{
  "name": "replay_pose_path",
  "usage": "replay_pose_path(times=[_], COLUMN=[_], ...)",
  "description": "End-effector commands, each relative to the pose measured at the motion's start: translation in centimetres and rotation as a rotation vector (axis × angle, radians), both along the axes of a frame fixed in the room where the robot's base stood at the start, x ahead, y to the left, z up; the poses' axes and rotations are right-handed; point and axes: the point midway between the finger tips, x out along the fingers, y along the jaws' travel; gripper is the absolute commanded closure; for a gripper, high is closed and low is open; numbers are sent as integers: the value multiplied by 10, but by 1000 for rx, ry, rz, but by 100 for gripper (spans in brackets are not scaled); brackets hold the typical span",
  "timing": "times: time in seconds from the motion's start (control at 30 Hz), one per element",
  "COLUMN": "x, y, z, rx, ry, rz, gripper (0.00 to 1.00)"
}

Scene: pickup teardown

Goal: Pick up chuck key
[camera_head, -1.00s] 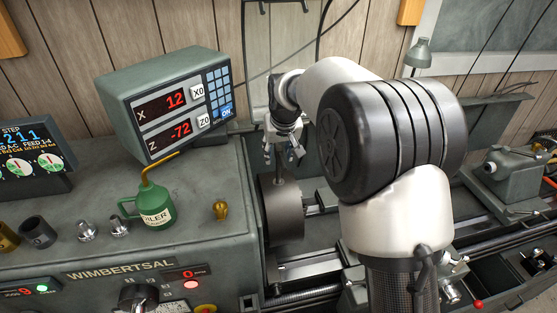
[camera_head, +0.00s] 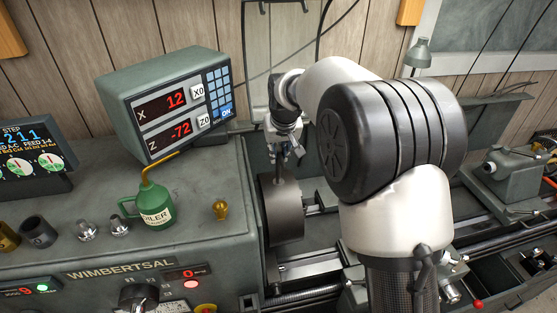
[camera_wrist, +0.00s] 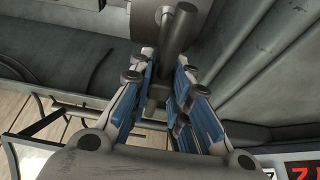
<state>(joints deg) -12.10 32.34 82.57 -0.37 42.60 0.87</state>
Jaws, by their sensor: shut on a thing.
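The chuck key (camera_head: 279,172) shows in the head view as a thin dark rod standing upright on top of the round lathe chuck (camera_head: 284,212). My gripper (camera_head: 287,150) is at the upper part of the key, above the chuck. In the wrist view, the key (camera_wrist: 179,32) is a dark grey bar reaching out beyond the fingertips. My gripper (camera_wrist: 166,62) has its blue-padded fingers on both sides of the key and is shut on it. The key's lower end is hidden at the chuck.
A green oil can (camera_head: 154,210) and a small brass piece (camera_head: 220,210) stand on the headstock left of the chuck. The readout box (camera_head: 170,105) stands behind them. The tailstock (camera_head: 515,180) is at the right. Wall panels stand close behind.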

Motion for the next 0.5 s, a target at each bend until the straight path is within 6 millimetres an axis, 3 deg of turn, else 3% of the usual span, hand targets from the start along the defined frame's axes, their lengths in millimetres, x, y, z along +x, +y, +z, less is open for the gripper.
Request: replay_pose_path(times=[0.33, 0.5], x=[1, 1], y=[0, 0], z=[3, 17], rx=[1, 1], ry=[-3, -6], rz=[0, 0], gripper=[100, 100])
